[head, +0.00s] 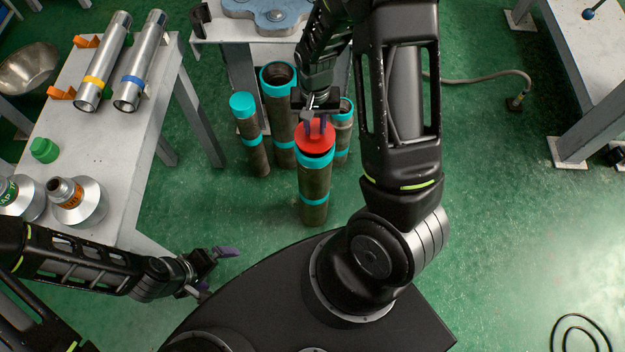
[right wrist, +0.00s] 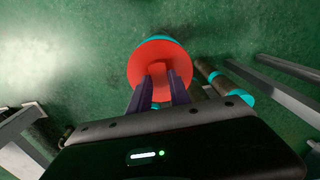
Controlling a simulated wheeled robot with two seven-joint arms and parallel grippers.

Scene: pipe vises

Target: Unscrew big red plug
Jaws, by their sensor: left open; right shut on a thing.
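The big red plug (head: 314,138) sits on the top end of an upright brown pipe (head: 314,185) with teal bands, standing on the floor in front of me. The plug also shows in the right wrist view (right wrist: 157,62) as a red disc with a teal rim behind it. My right gripper (head: 317,126) reaches down from above onto the plug. It is shut on the plug; its purple fingers (right wrist: 160,86) overlap the disc, and the part between them is mostly hidden. My left gripper (head: 215,270) is open and empty at the lower left, away from the pipes.
Several other teal-banded pipes, including one (head: 250,135) at the left, stand close behind the plugged pipe. A left table (head: 150,140) holds two metal tubes (head: 103,65), a green cap (head: 44,150) and two metal bottles. Floor to the right is mostly clear.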

